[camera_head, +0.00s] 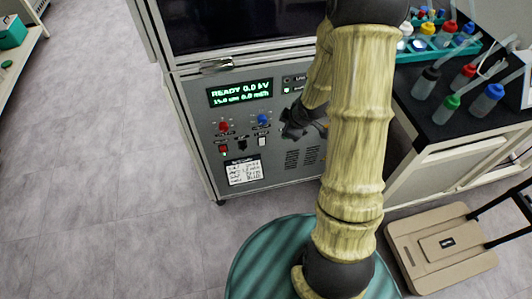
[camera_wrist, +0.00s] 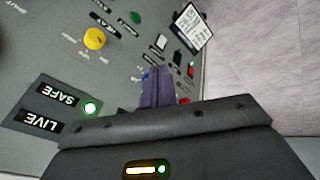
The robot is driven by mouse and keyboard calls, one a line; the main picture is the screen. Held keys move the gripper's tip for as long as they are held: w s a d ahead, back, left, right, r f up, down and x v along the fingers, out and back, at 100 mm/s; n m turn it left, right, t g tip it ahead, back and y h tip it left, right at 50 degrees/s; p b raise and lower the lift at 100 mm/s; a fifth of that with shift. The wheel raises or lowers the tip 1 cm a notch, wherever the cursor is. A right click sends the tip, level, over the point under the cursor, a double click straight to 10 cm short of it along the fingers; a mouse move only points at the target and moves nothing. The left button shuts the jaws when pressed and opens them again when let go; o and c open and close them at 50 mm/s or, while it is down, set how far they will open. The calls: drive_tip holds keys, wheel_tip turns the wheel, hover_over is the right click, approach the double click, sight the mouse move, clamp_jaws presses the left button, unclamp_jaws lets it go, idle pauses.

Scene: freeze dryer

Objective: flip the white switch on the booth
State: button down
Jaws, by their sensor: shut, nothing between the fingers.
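The booth (camera_head: 190,105) has a grey front panel with a small white switch (camera_head: 262,141) at the right end of a row of switches, below the blue knob. In the wrist view the white switch (camera_wrist: 161,42) appears as a pale rectangle beyond the fingertips. My gripper (camera_head: 287,132) is dark, in front of the panel to the right of the white switch. In the wrist view its purple fingers (camera_wrist: 156,70) are together and empty, pointing toward the switch row. I see no clear contact with the switch. My arm hides the panel's right part.
A black switch (camera_head: 242,144), a lit red switch (camera_head: 223,148), a red knob (camera_head: 223,126) and a blue knob (camera_head: 262,119) are close by. A bench (camera_head: 420,125) with bottles stands right; a beige trolley (camera_head: 440,265) lies below. Floor at left is clear.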

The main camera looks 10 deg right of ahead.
sight(262, 142)
wheel_tip(262, 142, down, 14)
drive_tip(key=w+a+n+y+b, duration=0.1)
drive_tip(key=n+y+b, duration=0.2)
drive_tip(key=n+b, duration=0.2)
drive_tip(key=shift+w, duration=0.4)
drive_tip(key=shift+a, duration=0.1)
drive_tip(key=w+a+f, duration=0.1)
drive_tip(key=w+f, duration=0.1)
drive_tip(key=w+a+f+b, duration=0.1)
drive_tip(key=w+f, duration=0.2)
drive_tip(key=w+a+f+b, duration=0.1)
drive_tip(key=w+f, duration=0.2)
drive_tip(key=shift+w+a+f, duration=0.2)
drive_tip(key=shift+a+f, duration=0.05)
drive_tip(key=shift+a+f+b, duration=0.1)
drive_tip(key=shift+a+b, duration=0.05)
drive_tip(key=shift+b, duration=0.3)
